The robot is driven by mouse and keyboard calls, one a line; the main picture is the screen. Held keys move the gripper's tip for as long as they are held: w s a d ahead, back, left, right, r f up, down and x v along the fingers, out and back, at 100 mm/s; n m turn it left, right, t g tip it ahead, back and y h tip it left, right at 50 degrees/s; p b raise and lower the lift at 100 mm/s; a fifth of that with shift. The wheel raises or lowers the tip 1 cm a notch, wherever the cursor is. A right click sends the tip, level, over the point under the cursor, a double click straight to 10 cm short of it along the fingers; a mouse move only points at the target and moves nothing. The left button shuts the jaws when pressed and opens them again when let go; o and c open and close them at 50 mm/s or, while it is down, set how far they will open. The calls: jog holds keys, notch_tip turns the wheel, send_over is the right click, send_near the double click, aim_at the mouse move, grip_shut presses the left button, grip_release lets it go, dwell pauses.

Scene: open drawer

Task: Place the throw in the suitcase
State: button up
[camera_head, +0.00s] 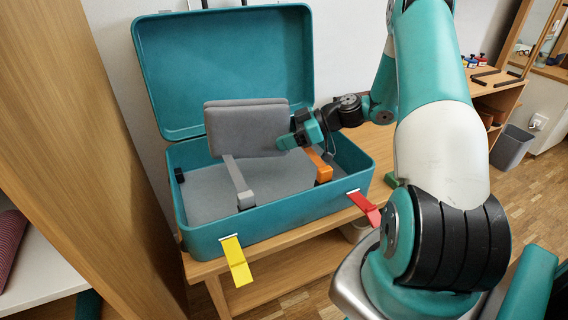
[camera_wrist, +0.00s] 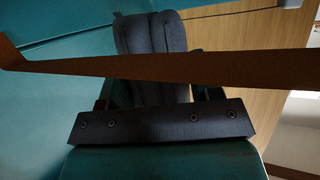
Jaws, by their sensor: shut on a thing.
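The throw (camera_head: 238,126) is a grey folded bundle in the head view, raised above the inside of the open teal suitcase (camera_head: 290,212). My gripper (camera_head: 288,139) is shut on its right end. The throw appears tilted, in front of the raised lid; whether its lower edge touches anything inside I cannot tell. In the wrist view the throw (camera_wrist: 150,38) rises beyond my gripper (camera_wrist: 150,88), between the fingers. An orange strap (camera_wrist: 160,70) crosses in front of the fingers there and hides part of the grip.
Inside the suitcase, a grey strap (camera_head: 237,180) and an orange strap (camera_head: 318,162) stand up. Yellow (camera_head: 236,262) and red (camera_head: 364,207) latches hang open at the front. A wooden bench (camera_head: 275,247) carries the suitcase. A tall wooden panel (camera_head: 85,130) stands at the left.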

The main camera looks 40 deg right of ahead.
jog(key=shift+f+b, duration=0.8)
jog(key=shift+f, duration=2.75)
jog(key=shift+f+b, duration=0.35)
jog(key=shift+f, duration=0.05)
jog(key=shift+f, duration=0.2)
jog(key=o, duration=1.5)
